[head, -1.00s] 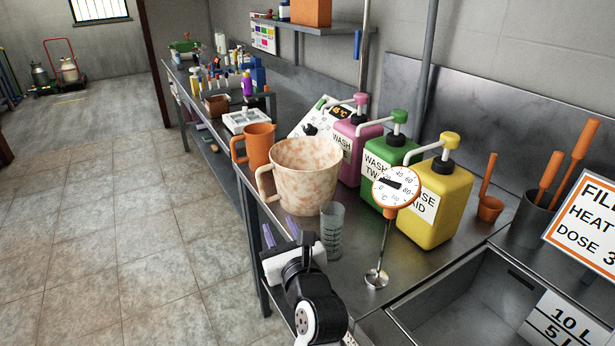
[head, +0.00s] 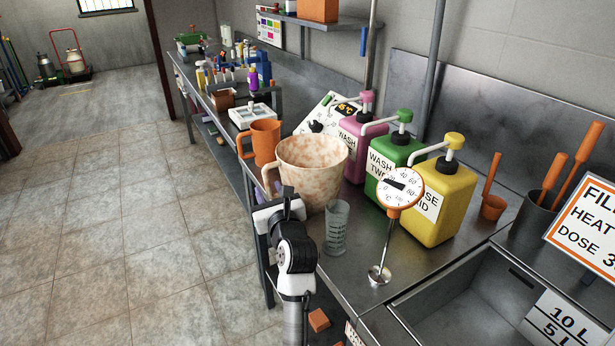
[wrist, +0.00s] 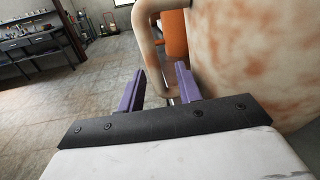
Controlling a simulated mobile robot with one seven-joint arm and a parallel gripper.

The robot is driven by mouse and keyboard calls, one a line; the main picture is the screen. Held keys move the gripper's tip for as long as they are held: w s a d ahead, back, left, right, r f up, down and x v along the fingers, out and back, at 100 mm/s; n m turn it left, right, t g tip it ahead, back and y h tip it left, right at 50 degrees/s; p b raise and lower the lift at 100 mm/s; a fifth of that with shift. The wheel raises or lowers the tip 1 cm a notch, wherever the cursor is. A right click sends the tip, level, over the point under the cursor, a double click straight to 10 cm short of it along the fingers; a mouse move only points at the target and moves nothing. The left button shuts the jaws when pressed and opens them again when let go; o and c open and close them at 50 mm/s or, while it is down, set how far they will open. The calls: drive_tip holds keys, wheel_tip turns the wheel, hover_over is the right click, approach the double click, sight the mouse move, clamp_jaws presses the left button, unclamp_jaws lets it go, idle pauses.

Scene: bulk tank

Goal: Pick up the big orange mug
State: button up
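The big orange mug (head: 264,143) stands upright on the steel counter, behind and left of a larger mottled cream-and-rust mug (head: 315,172). In the wrist view, a strip of the orange mug (wrist: 173,35) shows past the mottled mug's handle (wrist: 145,40). My gripper (wrist: 160,85) is open, with its two purple fingers apart and nothing clamped. Its fingers point toward the mottled mug's handle, whose lower part appears between the fingertips; I cannot tell whether it lies between them in depth. In the head view, my gripper (head: 263,196) is low at the counter's left edge, its fingers mostly hidden.
A clear measuring beaker (head: 337,227) and a dial thermometer (head: 402,188) stand right of my gripper. Pink, green and yellow pump bottles (head: 437,203) line the back. A small orange cup (head: 492,207) stands farther right. The floor (head: 130,220) on the left is open.

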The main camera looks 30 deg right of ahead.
drive_tip(key=shift+c, duration=0.4)
clamp_jaws()
drive_tip(key=shift+r, duration=0.2)
